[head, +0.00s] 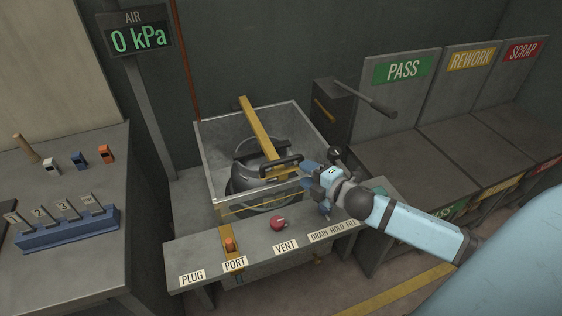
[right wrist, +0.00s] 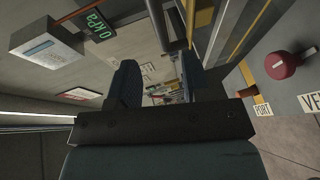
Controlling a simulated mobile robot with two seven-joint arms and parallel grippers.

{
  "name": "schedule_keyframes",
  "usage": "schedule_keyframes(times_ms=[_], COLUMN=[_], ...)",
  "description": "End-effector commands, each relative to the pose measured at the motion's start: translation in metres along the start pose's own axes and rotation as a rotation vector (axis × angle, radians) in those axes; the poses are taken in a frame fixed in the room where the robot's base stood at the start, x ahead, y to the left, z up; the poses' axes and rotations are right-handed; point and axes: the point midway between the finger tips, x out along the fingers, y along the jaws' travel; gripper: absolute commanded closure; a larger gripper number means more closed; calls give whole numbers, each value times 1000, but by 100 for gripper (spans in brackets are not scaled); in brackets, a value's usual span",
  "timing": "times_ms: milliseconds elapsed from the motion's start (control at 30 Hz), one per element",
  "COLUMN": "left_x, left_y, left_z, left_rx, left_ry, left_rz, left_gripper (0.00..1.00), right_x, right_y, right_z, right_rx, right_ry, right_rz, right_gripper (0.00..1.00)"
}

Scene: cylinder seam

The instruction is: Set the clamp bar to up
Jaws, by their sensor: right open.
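The clamp bar (head: 257,128) is a long yellow bar slanting over the open grey tank (head: 222,160), with a dark handle (head: 281,165) at its near end. It passes over a dark rounded cylinder (head: 243,180) inside the tank. My right gripper (head: 304,174) is open and empty, just right of the handle at the tank's near right side. In the right wrist view its two fingers (right wrist: 158,85) stand apart, with a dark bar above the gap; I cannot tell whether they touch it. My left gripper is not in view.
A front shelf carries a red VENT knob (head: 278,223), an orange PORT piece (head: 230,244) and a DRAIN HOLD FILL control. The air display (head: 139,38) reads 0 kPa. A grey lever (head: 366,97) projects behind right. PASS, REWORK and SCRAP bays stand right; a bench with switches stands left.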

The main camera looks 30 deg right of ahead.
Motion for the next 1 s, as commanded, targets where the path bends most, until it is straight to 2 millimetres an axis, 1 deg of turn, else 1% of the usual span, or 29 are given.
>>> schedule_keyframes(times_ms=[33, 300, 500, 700, 933, 967, 1000], left_x=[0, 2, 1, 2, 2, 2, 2], left_y=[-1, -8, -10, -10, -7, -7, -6], left_z=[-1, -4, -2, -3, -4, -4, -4], left_rx=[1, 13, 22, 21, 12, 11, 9], left_ry=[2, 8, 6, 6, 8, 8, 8], left_rz=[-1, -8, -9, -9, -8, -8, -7], left_gripper=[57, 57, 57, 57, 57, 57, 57], right_x=[11, 61, 87, 97, 97, 97, 97], right_y=[1, 1, 0, -1, -1, -1, -1], right_z=[0, 0, 0, 0, 0, 0, 0], right_rx=[0, 3, 2, 2, 2, 2, 2], right_ry=[0, -1, -1, 0, 0, 0, 0], right_rz=[3, 2, 0, -1, -1, -1, -1], right_gripper=[56, 56, 56, 56, 56, 58, 67])
